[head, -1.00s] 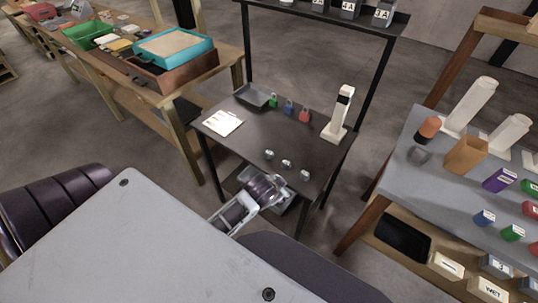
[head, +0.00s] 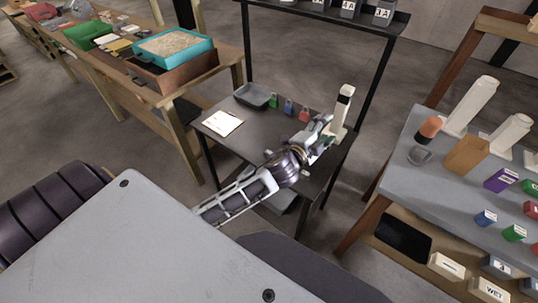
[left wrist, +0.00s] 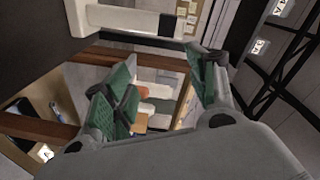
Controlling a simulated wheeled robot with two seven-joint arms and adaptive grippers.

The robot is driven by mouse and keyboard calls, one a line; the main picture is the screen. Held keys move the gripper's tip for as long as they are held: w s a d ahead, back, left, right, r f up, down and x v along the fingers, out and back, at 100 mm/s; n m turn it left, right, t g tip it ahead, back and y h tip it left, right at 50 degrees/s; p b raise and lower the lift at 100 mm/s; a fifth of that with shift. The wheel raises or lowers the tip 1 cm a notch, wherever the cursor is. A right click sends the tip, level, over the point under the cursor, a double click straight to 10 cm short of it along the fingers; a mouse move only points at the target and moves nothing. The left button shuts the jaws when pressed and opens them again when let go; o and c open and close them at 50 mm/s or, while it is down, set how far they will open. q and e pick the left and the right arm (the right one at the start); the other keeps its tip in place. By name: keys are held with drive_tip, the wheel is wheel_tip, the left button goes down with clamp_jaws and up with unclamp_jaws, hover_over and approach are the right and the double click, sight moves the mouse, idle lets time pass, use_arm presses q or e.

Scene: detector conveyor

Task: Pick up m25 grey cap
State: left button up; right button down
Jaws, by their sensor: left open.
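Small grey-white caps stood on the dark table (head: 228,142) a moment ago. Now my left arm covers most of that spot, and only one small pale piece (head: 268,154) shows at the arm's edge, perhaps the leftmost cap. I cannot tell which cap is m25. My left gripper (head: 326,134) is above the table's right part, close to the white upright device (head: 342,112). In the left wrist view the gripper (left wrist: 163,68) has its green-padded fingers spread with nothing between them, and no cap can be made out. My right gripper is not in view.
Green, blue and red padlock-like items (head: 288,106), a dark tray (head: 255,96) and a white sheet (head: 222,123) lie on the table. A shelf (head: 320,13) with labelled boxes stands above. A grey side table (head: 430,180) with blocks is at the right.

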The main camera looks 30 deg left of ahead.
use_arm(q)
drive_tip(key=s+d+r+m+g+h, duration=0.2)
drive_tip(key=d+r+m+g+h, duration=0.4)
drive_tip(key=m, duration=0.7)
drive_tip(key=s+d+r+m+g+h, duration=0.1)
drive_tip(key=d+r+m+g+h, duration=0.15)
drive_tip(key=d+m+h, duration=0.8)
drive_tip(key=s+a+f+m+g+y, duration=0.3)
drive_tip(key=a+f+m+g+y, duration=0.5)
drive_tip(key=m, duration=0.5)
drive_tip(key=w+a+f+m+y, duration=0.1)
drive_tip(key=a+f+m+y, duration=0.3)
drive_tip(key=a, duration=0.3)
drive_tip(key=w+a+y+b, duration=0.1)
drive_tip(key=a+y, duration=0.6)
drive_tip(key=a, duration=1.2)
drive_tip(key=shift+f+g, duration=0.25)
drive_tip(key=shift+g, duration=0.1)
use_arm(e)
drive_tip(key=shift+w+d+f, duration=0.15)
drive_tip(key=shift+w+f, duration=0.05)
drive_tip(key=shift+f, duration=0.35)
